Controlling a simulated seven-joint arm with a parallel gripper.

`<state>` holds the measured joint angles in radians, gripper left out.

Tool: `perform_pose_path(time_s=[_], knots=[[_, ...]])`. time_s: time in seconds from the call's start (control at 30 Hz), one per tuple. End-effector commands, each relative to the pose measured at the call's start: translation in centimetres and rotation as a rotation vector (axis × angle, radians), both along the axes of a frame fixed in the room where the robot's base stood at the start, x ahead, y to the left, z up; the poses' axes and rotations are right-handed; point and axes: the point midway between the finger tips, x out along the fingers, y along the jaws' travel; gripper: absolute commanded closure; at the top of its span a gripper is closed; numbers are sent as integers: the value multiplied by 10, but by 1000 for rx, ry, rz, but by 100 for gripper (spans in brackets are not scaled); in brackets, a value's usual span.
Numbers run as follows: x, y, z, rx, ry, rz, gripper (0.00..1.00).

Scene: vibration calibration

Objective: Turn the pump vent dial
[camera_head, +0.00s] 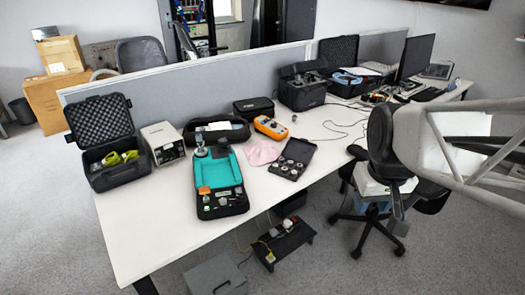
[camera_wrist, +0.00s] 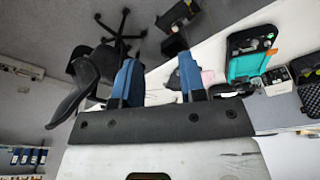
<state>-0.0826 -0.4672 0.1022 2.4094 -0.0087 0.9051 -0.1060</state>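The pump vent dial is too small to pick out with certainty. A black case with a teal inside (camera_head: 224,170) lies open on the white table. A small grey upright device (camera_head: 200,143), perhaps the pump, stands at the case's far end. The same case shows at the right of the wrist view (camera_wrist: 240,62). My gripper (camera_wrist: 159,80) has two blue fingers set well apart with nothing between them. It is in the air, away from the case and the table items. I cannot make out its fingertips in the head view.
A white instrument (camera_head: 162,145) and an open black case with yellow-green items (camera_head: 100,150) stand left of the teal case. A pink cloth (camera_head: 262,153), an orange meter (camera_head: 270,127) and a black box of fittings (camera_head: 292,158) lie right. The table's front left is clear. An office chair (camera_head: 382,140) stands right.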

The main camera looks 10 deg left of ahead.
Motion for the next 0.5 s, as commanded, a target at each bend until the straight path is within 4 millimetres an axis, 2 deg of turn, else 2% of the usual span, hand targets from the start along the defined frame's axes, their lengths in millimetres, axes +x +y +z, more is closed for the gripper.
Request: perform_pose_path(time_s=[0.1,0.5], knots=[[25,13,-3,-7,15,59,62],[104,64,-23,-29,50,252,62]])
